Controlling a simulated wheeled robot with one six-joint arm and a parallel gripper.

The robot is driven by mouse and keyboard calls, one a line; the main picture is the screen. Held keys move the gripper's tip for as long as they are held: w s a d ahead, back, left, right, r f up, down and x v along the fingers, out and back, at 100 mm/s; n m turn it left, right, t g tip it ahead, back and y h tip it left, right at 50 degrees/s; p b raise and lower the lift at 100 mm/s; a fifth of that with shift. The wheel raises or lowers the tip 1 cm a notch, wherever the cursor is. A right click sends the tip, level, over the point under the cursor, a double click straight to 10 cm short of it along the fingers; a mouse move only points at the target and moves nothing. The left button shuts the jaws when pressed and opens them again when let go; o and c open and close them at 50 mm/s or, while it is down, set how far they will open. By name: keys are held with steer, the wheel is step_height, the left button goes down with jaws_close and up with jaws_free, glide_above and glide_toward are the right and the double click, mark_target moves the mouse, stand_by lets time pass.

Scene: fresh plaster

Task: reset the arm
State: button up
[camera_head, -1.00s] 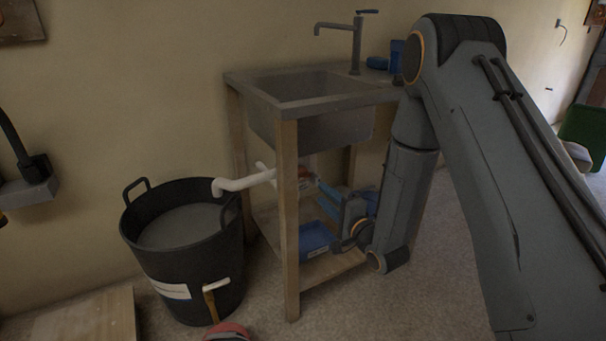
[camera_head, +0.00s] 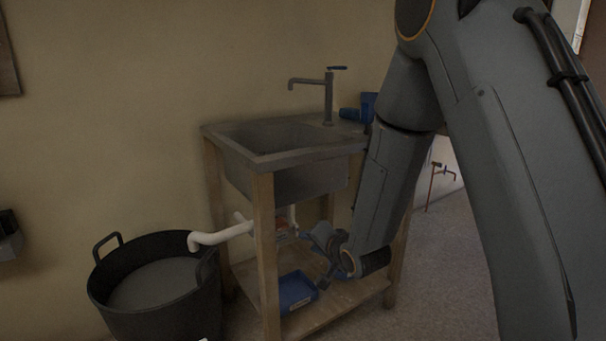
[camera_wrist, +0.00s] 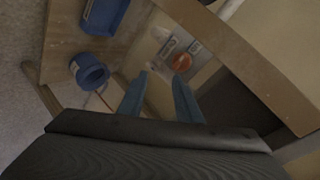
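My gripper (camera_wrist: 160,76) shows two blue fingers in the wrist view. They stand apart with nothing between them, so it is open and empty. In the head view my gripper (camera_head: 322,240) is low under the sink, above the lower shelf and partly hidden by my own arm. My arm reaches down from the upper right, in front of the sink stand's right side. Beyond the fingers in the wrist view are a small orange object (camera_wrist: 181,62) and pale plates (camera_wrist: 168,46).
The wooden sink stand (camera_head: 266,260) surrounds the gripper with legs and shelf. A blue tray (camera_head: 297,290) lies on the shelf. A white drain pipe (camera_head: 222,235) runs to a black tub (camera_head: 150,322) at left. A blue cup-like object (camera_wrist: 89,71) shows in the wrist view. Open floor lies right.

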steer(key=s+d+r+n+g+h, duration=0.2)
steer(key=s+r+n+g, duration=0.15)
steer(key=s, duration=0.85)
steer(key=s+d+r+n+g+h, duration=0.1)
steer(key=s+d+r+n+g, duration=0.2)
steer(key=s, duration=0.9)
steer(key=s+d+r+n+g+h, duration=0.15)
steer(key=s+r+n+g, duration=0.3)
steer(key=s, duration=0.75)
steer(key=s+d+r+m+h+p, duration=0.1)
steer(key=d+r+m+p, duration=0.3)
steer(key=d+r+p, duration=0.6)
step_height(320, 180, up, 2)
steer(key=p, duration=1.1)
steer(key=shift+d+r+m, duration=0.15)
steer(key=shift+d+m, duration=0.15)
steer(key=shift+d, duration=0.1)
